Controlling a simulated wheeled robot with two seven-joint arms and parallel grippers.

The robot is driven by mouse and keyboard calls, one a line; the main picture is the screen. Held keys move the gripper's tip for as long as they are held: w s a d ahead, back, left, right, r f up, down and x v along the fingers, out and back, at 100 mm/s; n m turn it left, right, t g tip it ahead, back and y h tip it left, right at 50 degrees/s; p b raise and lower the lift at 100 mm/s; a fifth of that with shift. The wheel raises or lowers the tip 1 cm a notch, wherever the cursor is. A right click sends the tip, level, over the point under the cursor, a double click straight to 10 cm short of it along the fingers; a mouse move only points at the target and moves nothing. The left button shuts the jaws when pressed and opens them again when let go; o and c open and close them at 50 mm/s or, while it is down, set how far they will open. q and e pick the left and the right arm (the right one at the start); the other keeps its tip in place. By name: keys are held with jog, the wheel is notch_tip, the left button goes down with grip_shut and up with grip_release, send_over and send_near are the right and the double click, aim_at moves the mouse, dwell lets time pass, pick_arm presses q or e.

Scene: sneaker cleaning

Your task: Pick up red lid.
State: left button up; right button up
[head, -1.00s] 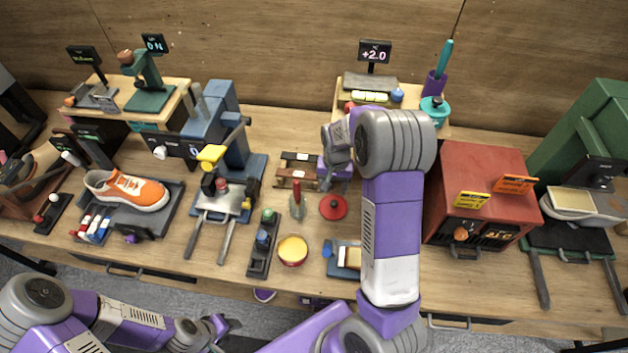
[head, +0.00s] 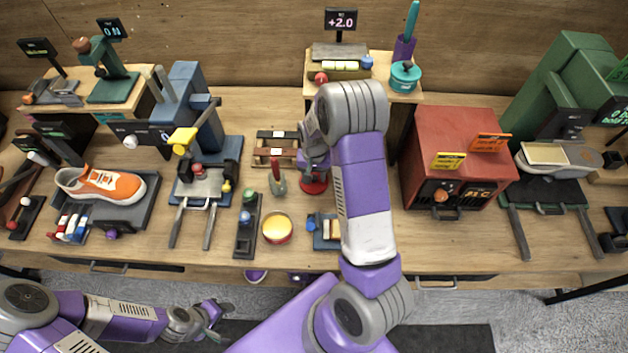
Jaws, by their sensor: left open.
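The red lid (head: 314,187) lies on the table between the brush with the red handle and my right arm. My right gripper (head: 314,172) is right above the lid and hides its back part. Its fingers are small and partly covered by the wrist, so I cannot tell whether they touch the lid or how far apart they are. My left gripper (head: 217,314) is open and empty, low in front of the table's front edge.
A round red tin with yellow contents (head: 278,227) and a red-handled brush (head: 277,179) stand left of the lid. A small tray (head: 325,232) is in front of it. A red oven-like box (head: 459,150) stands to the right. A wooden rack (head: 275,148) is behind left.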

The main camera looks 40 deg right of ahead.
grip_shut()
jog(key=shift+r, duration=0.15)
